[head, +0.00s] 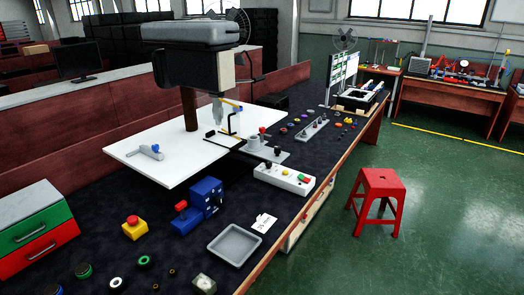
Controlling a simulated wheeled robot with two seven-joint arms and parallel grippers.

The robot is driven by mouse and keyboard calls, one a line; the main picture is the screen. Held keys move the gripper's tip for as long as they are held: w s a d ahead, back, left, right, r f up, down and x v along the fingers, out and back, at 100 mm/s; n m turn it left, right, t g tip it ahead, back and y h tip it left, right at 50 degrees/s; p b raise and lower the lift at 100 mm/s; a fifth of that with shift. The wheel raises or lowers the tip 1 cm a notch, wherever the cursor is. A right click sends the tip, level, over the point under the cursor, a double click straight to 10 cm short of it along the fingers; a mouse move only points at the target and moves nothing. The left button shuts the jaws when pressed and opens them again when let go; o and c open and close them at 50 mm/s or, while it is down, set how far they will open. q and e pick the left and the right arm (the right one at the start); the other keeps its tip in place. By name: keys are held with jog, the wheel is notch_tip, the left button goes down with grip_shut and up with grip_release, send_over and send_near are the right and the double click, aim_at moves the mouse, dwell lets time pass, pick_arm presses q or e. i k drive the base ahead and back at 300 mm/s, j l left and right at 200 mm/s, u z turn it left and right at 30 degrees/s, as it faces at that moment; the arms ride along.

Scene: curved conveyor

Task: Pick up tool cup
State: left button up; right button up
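A small light grey cup-like cylinder (254,143) stands on a grey plate (272,155) near the middle of the bench; it is the only cup-like thing I can make out, and I cannot tell for certain that it is the tool cup. A red-topped part (263,131) and a dark knob (278,151) are beside it on the plate. Neither of my grippers is in view.
A tall grey-and-black machine (190,32) rises over a white board (135,150) left of the cup. Blue box (205,196), white switch box (290,180), yellow button box (134,228) and empty grey tray (234,245) stand nearer. A red stool (380,180) stands on the floor.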

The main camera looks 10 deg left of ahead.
aim_at(254, 143)
jog(key=i+l+u, duration=0.15)
jog(key=i+l, duration=0.2)
jog(key=i+l+u, duration=0.15)
jog(key=i+l, duration=0.2)
jog(key=l, duration=0.2)
jog(key=i+l+u, duration=0.1)
jog(key=i+l, duration=0.2)
jog(key=l, duration=0.2)
